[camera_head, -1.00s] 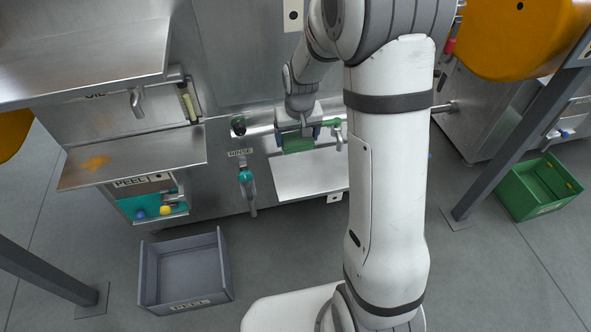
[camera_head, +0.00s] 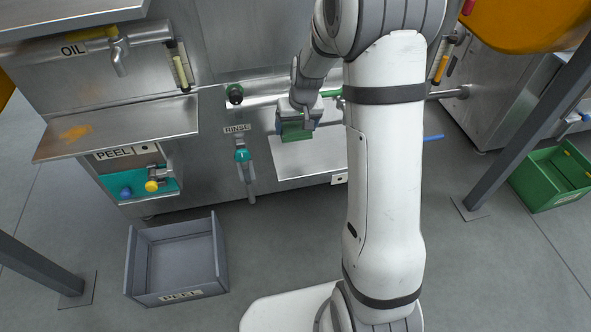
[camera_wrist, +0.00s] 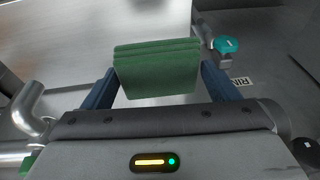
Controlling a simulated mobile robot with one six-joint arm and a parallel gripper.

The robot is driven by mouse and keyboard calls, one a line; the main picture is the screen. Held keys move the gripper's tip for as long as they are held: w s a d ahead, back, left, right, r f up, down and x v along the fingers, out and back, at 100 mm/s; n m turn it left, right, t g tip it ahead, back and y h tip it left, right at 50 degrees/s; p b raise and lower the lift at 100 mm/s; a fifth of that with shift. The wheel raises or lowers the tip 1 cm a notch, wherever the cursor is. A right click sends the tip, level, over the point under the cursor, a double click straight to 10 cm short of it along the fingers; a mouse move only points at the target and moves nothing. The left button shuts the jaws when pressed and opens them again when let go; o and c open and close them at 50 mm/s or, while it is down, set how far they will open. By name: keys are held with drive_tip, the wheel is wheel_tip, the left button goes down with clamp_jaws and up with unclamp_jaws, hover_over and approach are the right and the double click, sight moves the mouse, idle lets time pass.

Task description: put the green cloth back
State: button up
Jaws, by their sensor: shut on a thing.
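My gripper (camera_head: 294,128) is in front of the steel machine, right of the RINSE label. It is shut on the green cloth (camera_head: 292,134), a small folded block. In the wrist view the green cloth (camera_wrist: 156,68) sits between the two blue fingers of my gripper (camera_wrist: 157,88), with its folded layers showing. The cloth is held above a pale steel shelf (camera_head: 318,162) and appears apart from it. My arm hides part of the shelf and the machine to the right.
A teal-handled RINSE nozzle (camera_head: 243,160) hangs left of my gripper. An orange-stained steel shelf (camera_head: 150,122) juts out further left. A grey PEEL crate (camera_head: 140,262) stands on the floor, and a green crate (camera_head: 535,185) stands at right beside a grey post (camera_head: 520,115).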

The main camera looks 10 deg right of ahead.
drive_tip(key=shift+b+x, duration=0.35)
drive_tip(key=shift+x, duration=0.6)
wheel_tip(320, 180, down, 10)
drive_tip(key=b, duration=0.4)
drive_tip(key=shift+d+r, duration=0.1)
drive_tip(key=shift+r, duration=0.2)
drive_tip(key=o, duration=1)
drive_tip(key=shift+o, duration=0.2)
